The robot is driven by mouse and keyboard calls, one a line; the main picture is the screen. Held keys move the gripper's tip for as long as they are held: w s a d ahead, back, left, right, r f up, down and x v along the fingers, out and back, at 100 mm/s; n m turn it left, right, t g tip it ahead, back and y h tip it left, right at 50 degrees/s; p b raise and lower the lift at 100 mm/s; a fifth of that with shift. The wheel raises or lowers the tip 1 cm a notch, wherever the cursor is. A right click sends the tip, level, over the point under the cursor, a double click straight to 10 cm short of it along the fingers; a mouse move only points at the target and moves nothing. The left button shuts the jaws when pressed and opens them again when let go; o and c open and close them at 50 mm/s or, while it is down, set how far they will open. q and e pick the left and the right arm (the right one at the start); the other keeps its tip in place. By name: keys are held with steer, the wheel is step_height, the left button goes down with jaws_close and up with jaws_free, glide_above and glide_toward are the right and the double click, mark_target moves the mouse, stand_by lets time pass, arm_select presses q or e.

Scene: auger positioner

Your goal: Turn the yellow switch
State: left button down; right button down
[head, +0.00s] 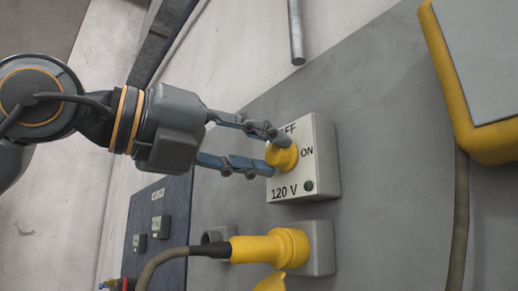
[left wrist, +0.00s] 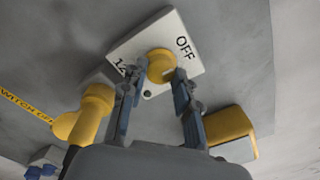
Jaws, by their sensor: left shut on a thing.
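The yellow switch (head: 282,157) is a round knob on a pale box (head: 318,165) marked OFF, ON and 120 V. A small dark green round spot sits at the box's lower right in the head view. My left gripper (head: 268,152) reaches in from the left, its two fingers on either side of the knob and shut on it. In the left wrist view, the knob (left wrist: 160,66) sits between the fingertips (left wrist: 158,80), with OFF readable on the box (left wrist: 195,62). The fingers hide part of the lettering. My right gripper is in neither view.
A yellow plug (head: 262,247) with a grey cable sits in a grey socket (head: 321,249) just below the switch box. A dark blue panel (head: 165,205) is at lower left. A yellow-edged case (head: 446,70) is at upper right, with bare grey panel between.

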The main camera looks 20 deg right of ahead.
arm_select(q)
steer(key=m, duration=0.2)
steer(key=shift+r+m, duration=0.15)
steer(key=shift+m, duration=0.25)
steer(key=m, duration=0.5)
steer(key=shift+a+r+p, duration=0.1)
steer(key=shift+r+p, duration=0.05)
steer(key=shift+p, duration=0.15)
steer(key=m, duration=0.4)
steer(key=shift+m+t+y+p, duration=0.3)
steer(key=shift+m, duration=0.1)
steer(key=shift+m+p, duration=0.3)
steer(key=shift+m, duration=1.7)
